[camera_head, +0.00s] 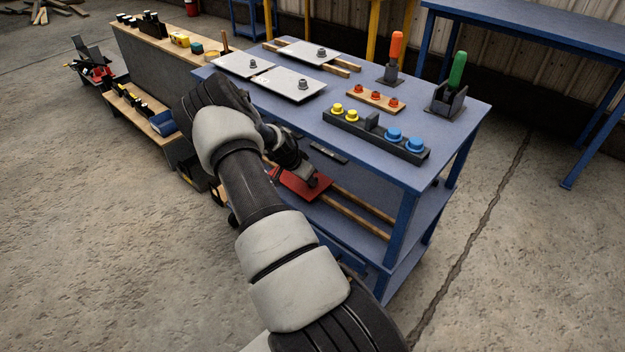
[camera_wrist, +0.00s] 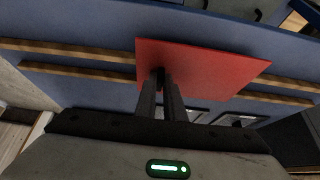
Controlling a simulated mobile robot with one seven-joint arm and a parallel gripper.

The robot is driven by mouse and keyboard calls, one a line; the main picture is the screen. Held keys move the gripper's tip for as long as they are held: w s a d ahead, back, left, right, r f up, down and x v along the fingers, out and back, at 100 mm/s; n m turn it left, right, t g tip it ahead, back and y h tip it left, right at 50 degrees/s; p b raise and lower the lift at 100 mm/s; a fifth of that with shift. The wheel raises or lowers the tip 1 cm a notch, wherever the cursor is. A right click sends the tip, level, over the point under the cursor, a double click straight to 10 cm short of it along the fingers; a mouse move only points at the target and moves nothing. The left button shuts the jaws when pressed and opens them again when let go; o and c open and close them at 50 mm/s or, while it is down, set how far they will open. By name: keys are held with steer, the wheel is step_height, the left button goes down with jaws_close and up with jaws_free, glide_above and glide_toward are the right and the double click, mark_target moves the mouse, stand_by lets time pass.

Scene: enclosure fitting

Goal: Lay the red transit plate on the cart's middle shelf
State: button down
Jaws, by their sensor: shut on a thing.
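The red transit plate (camera_head: 296,186) is at the cart's middle shelf (camera_head: 424,203), below the blue top. My gripper (camera_head: 312,181) is shut on it, reaching in from the cart's near side. In the wrist view the fingers (camera_wrist: 161,82) are closed at the plate (camera_wrist: 215,68), which lies flat over two wooden battens (camera_wrist: 75,66) on the blue shelf. I cannot tell whether the plate rests on the battens or hangs just above them. My arm hides part of the cart's left side in the head view.
The cart's top (camera_head: 445,115) overhangs the shelf and carries grey plates (camera_head: 290,82), a block with yellow and blue knobs (camera_head: 375,134), and orange- and green-handled tools. The battens (camera_head: 355,203) run right along the shelf, which is otherwise clear there. A low bench (camera_head: 150,45) stands at left.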

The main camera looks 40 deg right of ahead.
steer(key=shift+d, duration=0.9)
steer(key=shift+f, duration=0.3)
steer(key=shift+f+b, duration=0.1)
steer(key=shift+b, duration=0.25)
steer(key=shift+f+b, duration=0.35)
steer(key=shift+b, duration=0.05)
steer(key=shift+f, duration=0.1)
steer(key=c, duration=1.8)
jaws_free()
steer(key=shift+c, duration=0.2)
steer(key=shift+r+p, duration=0.3)
steer(key=shift+r, duration=0.05)
steer(key=p+v, duration=0.2)
steer(key=v, duration=0.5)
steer(key=shift+r, duration=0.4)
